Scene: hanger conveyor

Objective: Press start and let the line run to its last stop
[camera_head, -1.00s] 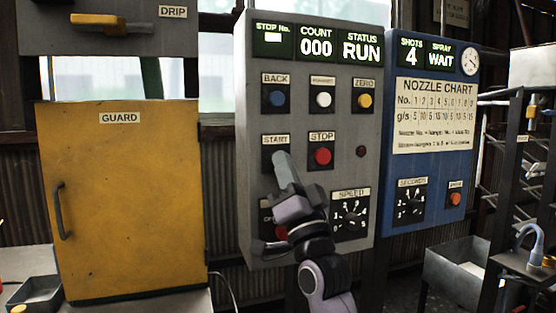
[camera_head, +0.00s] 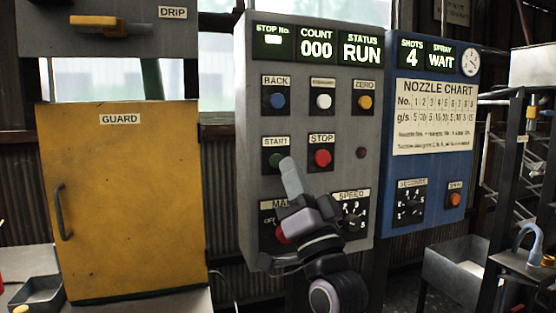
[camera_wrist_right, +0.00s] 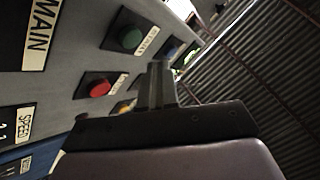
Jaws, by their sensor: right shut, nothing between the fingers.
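The grey control panel (camera_head: 342,106) carries a green START button (camera_head: 277,159), partly behind my fingertip, and a red STOP button (camera_head: 322,157). Its displays read COUNT 000 and STATUS RUN; the STOP No. display (camera_head: 273,40) shows a small lit mark too blurred to read. My right gripper (camera_head: 290,175) is shut and empty, its tip just below and right of START. In the right wrist view the closed fingers (camera_wrist_right: 160,82) stand apart from the green START button (camera_wrist_right: 130,38) and the red STOP button (camera_wrist_right: 98,88). My left gripper is not in view.
BACK (camera_head: 277,99), a white button (camera_head: 323,101) and ZERO (camera_head: 364,101) sit above. A SPEED dial (camera_head: 351,219) is beside my gripper. A blue spray panel (camera_head: 432,130) reads SHOTS 4, SPRAY WAIT. A yellow GUARD door (camera_head: 125,200) is closed at the left.

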